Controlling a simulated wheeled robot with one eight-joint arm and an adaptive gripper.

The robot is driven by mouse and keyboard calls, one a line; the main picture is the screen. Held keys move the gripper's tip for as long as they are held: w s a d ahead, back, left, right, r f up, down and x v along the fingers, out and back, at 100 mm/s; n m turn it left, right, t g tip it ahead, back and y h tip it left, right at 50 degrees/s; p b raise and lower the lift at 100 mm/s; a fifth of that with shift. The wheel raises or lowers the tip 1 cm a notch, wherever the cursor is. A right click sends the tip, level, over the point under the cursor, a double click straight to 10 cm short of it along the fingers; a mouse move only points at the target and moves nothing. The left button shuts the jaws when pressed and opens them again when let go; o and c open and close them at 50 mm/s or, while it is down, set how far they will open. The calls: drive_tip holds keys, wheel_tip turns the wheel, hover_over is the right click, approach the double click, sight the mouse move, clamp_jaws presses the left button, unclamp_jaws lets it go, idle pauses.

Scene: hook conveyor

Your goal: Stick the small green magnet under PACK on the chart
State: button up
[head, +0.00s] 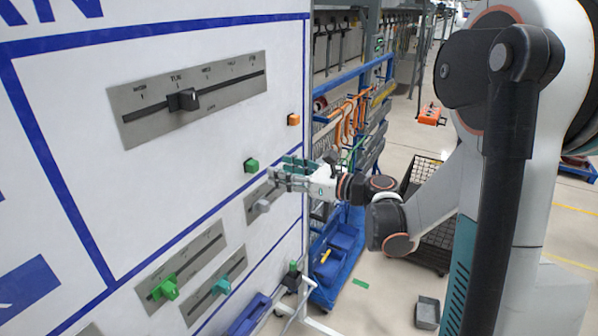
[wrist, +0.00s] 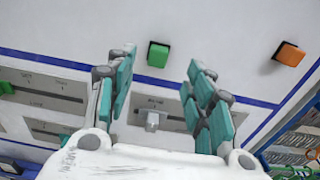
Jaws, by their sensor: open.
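A small green magnet (head: 251,165) sits on the white board, near its right edge. It also shows in the wrist view (wrist: 158,54), high up between the fingertips. My gripper (head: 284,173) is open and empty in front of the board, just right of the green magnet; its teal-padded fingers (wrist: 160,68) are spread wide. The fingers do not visibly touch the magnet. The chart's grey strip (head: 150,122) with a dark slider knob is at upper left. Its labels are too small to read surely, so I cannot pick out PACK.
An orange magnet (head: 293,119) is above and right of the green one. A pale knob (wrist: 152,119) on a grey strip is below it. Larger green (head: 164,287) and teal (head: 221,285) knobs are lower left. Blue racks (head: 350,75) stand beyond the board's right edge.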

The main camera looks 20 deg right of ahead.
sight(256, 164)
drive_tip(key=p+x, duration=0.1)
drive_tip(key=x, duration=0.7)
drive_tip(key=shift+w+a, duration=0.15)
drive_tip(key=shift+w, duration=0.05)
drive_tip(key=c, duration=1.1)
drive_tip(key=o, duration=0.3)
drive_tip(key=shift+c, duration=1.2)
drive_tip(key=shift+s, duration=0.1)
drive_tip(key=b+v, duration=0.1)
drive_tip(key=v, duration=0.6)
drive_tip(key=shift+f, duration=0.15)
